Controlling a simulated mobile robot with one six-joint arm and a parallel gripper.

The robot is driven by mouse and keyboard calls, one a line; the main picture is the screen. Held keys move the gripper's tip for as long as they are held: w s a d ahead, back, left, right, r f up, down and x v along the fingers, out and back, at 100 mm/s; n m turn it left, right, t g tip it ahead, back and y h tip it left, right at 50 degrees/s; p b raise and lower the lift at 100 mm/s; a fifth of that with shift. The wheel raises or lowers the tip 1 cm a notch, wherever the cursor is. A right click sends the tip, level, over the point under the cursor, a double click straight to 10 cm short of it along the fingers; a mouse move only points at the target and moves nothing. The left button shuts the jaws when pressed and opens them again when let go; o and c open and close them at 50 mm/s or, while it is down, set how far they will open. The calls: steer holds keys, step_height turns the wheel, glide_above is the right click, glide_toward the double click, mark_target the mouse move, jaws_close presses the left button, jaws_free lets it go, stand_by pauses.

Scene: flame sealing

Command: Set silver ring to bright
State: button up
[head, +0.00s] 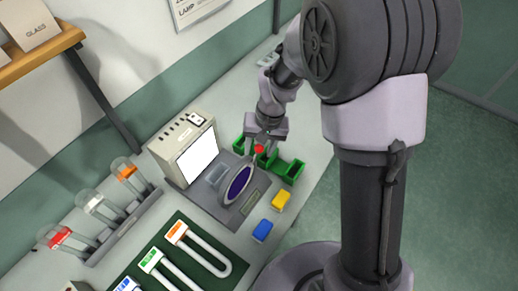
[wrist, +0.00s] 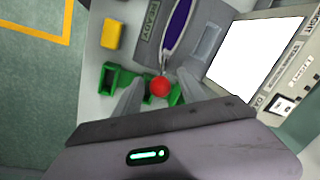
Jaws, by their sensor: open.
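The silver ring (head: 226,192) stands upright around a dark purple disc (head: 239,184), in front of a box with a bright white panel; it also shows in the wrist view (wrist: 168,46). A red ball (head: 259,149) sits at the end of a thin stem on the ring; the wrist view shows it too (wrist: 160,87). My gripper (head: 265,139) is open, pointing down. In the wrist view its fingers (wrist: 160,84) lie on either side of the red ball, with visible gaps.
The white-panel box (head: 168,148) stands close behind the ring. Yellow (head: 281,201) and blue (head: 262,231) blocks lie in front. Capped bulbs in a rack (head: 127,224) and a green mat (head: 197,264) with bent tubes are left.

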jaws_close()
stand_by(1.5)
